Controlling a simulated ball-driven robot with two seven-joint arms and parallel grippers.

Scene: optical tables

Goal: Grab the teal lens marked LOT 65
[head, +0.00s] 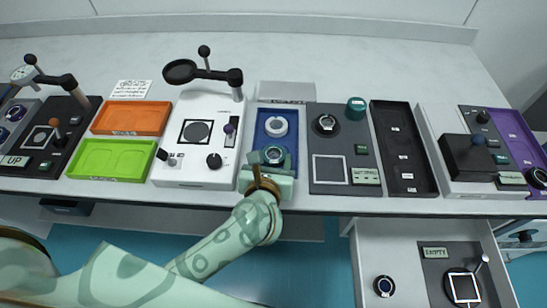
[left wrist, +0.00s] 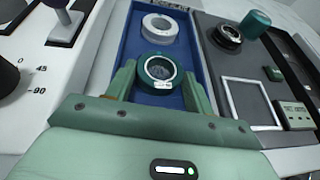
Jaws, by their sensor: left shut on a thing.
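A teal ring-mounted lens (head: 274,155) is at the near end of the blue tray. It also shows in the left wrist view (left wrist: 159,70), with a small white label on its near rim, too small to read. My left gripper (head: 267,171) reaches in from the front, its fingers on either side of the lens, shut on it. In the left wrist view the fingers (left wrist: 160,84) flank the ring. I cannot tell whether the lens is clear of the tray floor. My right gripper is not in view.
A white ring (head: 276,126) lies farther back in the blue tray (head: 262,114). To the left stands a white device with a knob (head: 214,160); to the right, a dark panel with a teal cylinder (head: 356,108). An open drawer (head: 385,245) is at lower right.

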